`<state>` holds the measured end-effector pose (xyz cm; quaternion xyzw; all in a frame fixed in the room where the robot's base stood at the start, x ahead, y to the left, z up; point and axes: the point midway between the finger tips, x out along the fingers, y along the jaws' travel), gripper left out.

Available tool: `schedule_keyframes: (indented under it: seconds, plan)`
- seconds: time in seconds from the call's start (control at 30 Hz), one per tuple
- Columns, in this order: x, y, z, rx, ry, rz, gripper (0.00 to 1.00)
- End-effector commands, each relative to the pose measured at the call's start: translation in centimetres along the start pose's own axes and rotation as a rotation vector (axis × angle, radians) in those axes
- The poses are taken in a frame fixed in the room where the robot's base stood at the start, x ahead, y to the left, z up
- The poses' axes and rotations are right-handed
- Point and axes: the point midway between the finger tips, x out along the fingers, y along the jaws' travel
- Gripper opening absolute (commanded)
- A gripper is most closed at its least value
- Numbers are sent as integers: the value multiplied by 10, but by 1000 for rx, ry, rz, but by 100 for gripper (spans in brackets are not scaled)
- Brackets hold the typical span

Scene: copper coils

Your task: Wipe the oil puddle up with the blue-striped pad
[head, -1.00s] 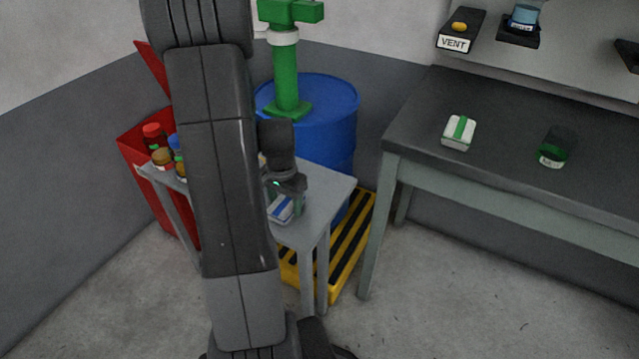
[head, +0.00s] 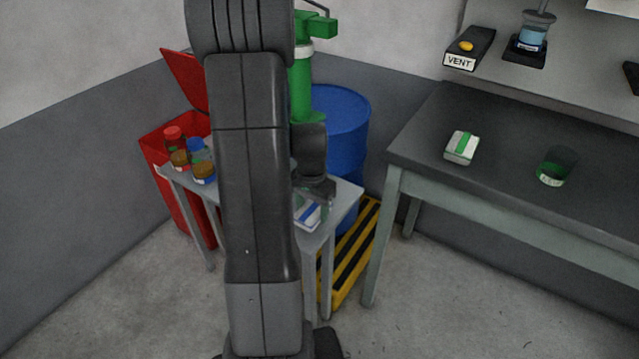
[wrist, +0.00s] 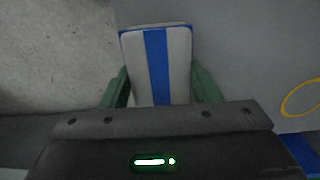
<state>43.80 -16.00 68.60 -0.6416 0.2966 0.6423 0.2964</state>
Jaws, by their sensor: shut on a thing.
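The blue-striped pad (wrist: 157,65) is white with a blue stripe down its middle. In the wrist view it lies between the two green fingertips of my gripper (wrist: 158,88), which is shut on it. In the head view the pad (head: 309,214) shows just below my gripper (head: 318,190), over the right part of the small grey table (head: 345,197). I cannot tell whether the pad touches the table top. No oil puddle shows in either view; my arm hides much of the table in the head view.
A dark workbench (head: 500,135) at right holds a green-striped pad (head: 462,147).

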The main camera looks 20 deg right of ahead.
Motion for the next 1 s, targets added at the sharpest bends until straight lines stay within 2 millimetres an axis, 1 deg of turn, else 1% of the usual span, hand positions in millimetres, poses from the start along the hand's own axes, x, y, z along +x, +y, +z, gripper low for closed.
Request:
schedule_keyframes:
  seconds: [0.03,0.47,0.6,1.0]
  plan:
    - [-9,0,-1,0,1,-1,31]
    - [-46,2,-2,-5,1,-1,31]
    - [-49,3,-3,-6,1,-1,31]
    - [-48,2,-3,-6,1,-1,31]
